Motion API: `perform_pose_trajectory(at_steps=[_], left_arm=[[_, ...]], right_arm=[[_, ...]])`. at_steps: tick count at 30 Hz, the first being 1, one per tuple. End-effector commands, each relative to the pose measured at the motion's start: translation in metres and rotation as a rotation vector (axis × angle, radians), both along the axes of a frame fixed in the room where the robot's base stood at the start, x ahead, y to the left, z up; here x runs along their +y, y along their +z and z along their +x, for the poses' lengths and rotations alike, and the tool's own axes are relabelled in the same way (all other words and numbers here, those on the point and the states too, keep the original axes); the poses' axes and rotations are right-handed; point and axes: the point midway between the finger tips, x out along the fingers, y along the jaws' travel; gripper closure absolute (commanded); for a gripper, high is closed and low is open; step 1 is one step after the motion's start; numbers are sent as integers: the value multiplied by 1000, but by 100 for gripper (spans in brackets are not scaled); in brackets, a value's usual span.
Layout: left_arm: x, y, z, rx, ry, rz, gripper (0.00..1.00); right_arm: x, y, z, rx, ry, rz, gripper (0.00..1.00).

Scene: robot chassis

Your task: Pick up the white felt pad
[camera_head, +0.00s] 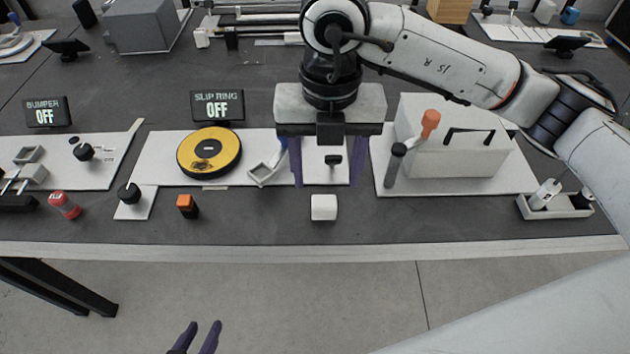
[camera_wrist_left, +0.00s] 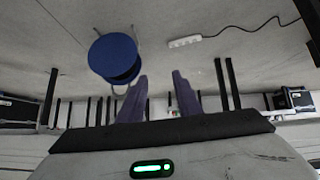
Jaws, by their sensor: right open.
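A small white block (camera_head: 323,207), which looks like the white felt pad, lies on the dark table near its front edge. My right gripper (camera_head: 327,182) points down just behind and above it in the head view. Its purple fingers are wide apart, with nothing between them. My left gripper (camera_head: 205,330) is low at the bottom of the head view, in front of the table and away from the block. In the left wrist view its fingers (camera_wrist_left: 159,76) are apart and empty.
The slip ring board (camera_head: 160,150) carries a yellow disc (camera_head: 209,152). Nearby stand an orange-and-black block (camera_head: 187,206), a black knob (camera_head: 129,193) and a red cylinder (camera_head: 64,205). A white box (camera_head: 460,155) with a handle stands right.

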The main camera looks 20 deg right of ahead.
Motion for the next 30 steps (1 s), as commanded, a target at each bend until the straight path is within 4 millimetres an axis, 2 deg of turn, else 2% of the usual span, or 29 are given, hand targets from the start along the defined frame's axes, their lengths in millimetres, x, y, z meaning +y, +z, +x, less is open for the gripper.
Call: perform_pose_trajectory(at_steps=[3,9,14,21,24,30], left_arm=[[0,-5,-9,20,0,0,69],[0,-13,-22,51,-1,2,69],[0,-12,-23,51,-1,1,69],[0,-6,-18,36,1,-2,69],[0,-4,-14,29,1,-2,69],[0,-4,-12,26,1,-2,69]], right_arm=[[-1,-20,-1,6,-1,-3,43],[0,-43,0,4,1,0,43],[0,-55,3,6,0,2,43],[-1,-90,11,6,2,1,43],[-1,-97,12,4,2,1,43],[-1,-98,12,3,2,2,43]])
